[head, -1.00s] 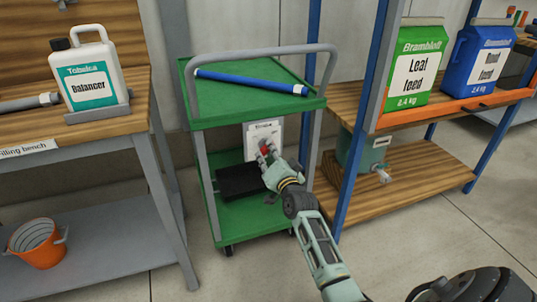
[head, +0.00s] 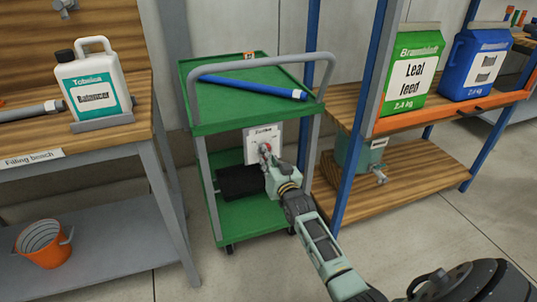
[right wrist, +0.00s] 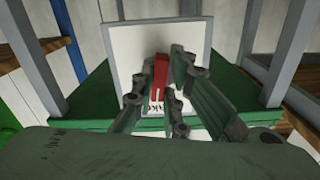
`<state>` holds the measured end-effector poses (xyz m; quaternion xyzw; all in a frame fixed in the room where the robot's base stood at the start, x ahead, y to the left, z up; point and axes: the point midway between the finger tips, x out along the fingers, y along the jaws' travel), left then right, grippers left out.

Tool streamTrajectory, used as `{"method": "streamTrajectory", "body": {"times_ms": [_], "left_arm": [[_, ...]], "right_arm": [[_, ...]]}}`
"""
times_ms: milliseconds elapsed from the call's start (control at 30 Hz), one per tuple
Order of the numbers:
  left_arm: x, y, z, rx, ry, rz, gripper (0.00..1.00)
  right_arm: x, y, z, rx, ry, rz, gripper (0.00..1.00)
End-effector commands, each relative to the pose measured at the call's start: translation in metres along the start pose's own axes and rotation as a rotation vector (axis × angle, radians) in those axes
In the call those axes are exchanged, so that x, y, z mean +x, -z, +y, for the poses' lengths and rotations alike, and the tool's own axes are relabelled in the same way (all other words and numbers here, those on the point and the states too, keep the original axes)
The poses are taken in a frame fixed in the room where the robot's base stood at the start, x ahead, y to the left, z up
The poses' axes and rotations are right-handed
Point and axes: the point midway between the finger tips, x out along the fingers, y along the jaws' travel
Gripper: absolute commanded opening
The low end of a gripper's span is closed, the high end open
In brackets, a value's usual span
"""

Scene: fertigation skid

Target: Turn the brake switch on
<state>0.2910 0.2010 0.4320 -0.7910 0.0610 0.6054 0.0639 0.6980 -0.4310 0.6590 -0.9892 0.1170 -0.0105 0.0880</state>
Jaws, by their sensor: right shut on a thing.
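The brake switch is a red lever on a white panel (head: 275,132) at the green trolley, below its top shelf. In the right wrist view the red lever (right wrist: 160,77) stands out in front of the white panel (right wrist: 145,45), which has partly covered lettering. My right gripper (head: 265,150) is at the panel, with its fingers on either side of the lever. It is shut on the red lever, which the fingers partly hide in the head view. My left gripper is not in view.
The green trolley (head: 220,103) carries a blue tube (head: 250,85) on top and a dark object (head: 238,182) below. A blue-posted rack (head: 352,130) stands close on the right. The filling bench (head: 100,140) is on the left, with an orange bucket (head: 42,245) beneath its top.

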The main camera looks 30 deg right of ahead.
Motion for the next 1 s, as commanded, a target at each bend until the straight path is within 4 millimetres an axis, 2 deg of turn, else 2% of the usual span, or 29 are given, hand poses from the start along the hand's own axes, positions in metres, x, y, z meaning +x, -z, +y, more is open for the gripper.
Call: {"method": "streamTrajectory", "body": {"times_ms": [200,400,700,1000], "left_arm": [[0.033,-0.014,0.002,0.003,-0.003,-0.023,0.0],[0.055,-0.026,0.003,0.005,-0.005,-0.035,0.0],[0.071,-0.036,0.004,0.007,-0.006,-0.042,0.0],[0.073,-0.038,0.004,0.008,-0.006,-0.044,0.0]], "right_arm": [[0.0,0.001,0.001,-0.207,-0.001,-0.003,0.0],[0.0,0.001,0.002,-0.396,-0.001,-0.003,0.0],[0.0,0.001,0.003,-0.669,0.0,-0.001,0.0],[0.0,0.001,0.004,-0.869,0.0,-0.001,0.0]]}}
